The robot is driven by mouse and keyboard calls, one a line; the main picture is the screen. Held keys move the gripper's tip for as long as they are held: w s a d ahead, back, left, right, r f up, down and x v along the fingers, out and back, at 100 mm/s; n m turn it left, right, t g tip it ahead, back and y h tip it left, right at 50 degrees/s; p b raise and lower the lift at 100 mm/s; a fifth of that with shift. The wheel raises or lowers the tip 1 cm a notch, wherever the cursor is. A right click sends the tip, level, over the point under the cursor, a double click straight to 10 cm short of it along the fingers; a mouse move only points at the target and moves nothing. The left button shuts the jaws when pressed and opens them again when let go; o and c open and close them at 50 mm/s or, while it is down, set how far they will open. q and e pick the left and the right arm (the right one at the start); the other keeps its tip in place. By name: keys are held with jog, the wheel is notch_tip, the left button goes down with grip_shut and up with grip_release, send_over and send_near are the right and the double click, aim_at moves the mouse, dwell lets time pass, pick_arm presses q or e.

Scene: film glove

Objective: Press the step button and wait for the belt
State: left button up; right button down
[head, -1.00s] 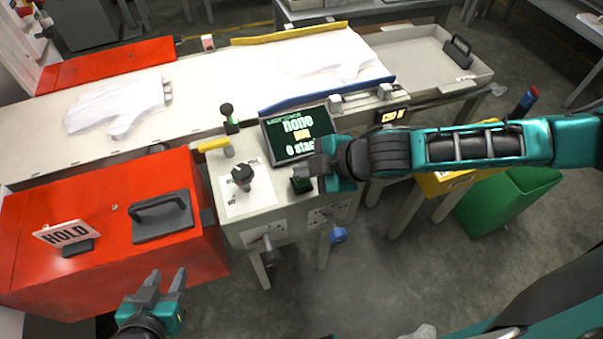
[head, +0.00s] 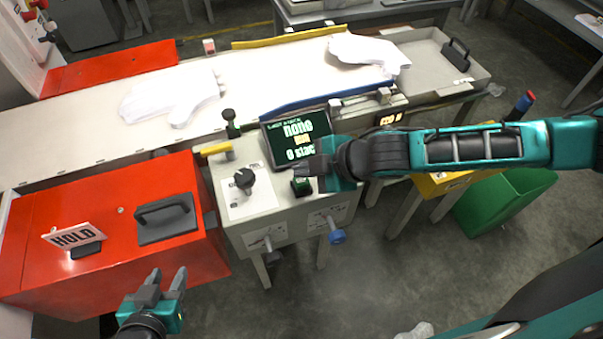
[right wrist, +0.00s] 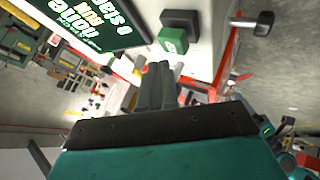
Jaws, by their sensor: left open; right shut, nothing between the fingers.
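The step button is a green block (head: 300,186) on a dark base on the grey control box (head: 285,224); it also shows in the right wrist view (right wrist: 172,40). My right gripper (head: 318,172) is shut and empty, with its tips just beside and above the button; whether they touch it I cannot tell. The belt (head: 262,82) runs behind the box. One white glove (head: 172,92) lies on its middle-left part and another (head: 368,52) near its right end. My left gripper (head: 162,284) is open and empty, low in front of the red box.
A red box (head: 110,220) bears a HOLD sign (head: 74,238). A green bin (head: 508,200) stands on the floor at right.

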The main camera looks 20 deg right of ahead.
aim_at(305, 182)
dwell(0.3)
notch_tip(305, 182, up, 3)
jog(key=shift+p, duration=1.05)
jog(key=shift+r, duration=1)
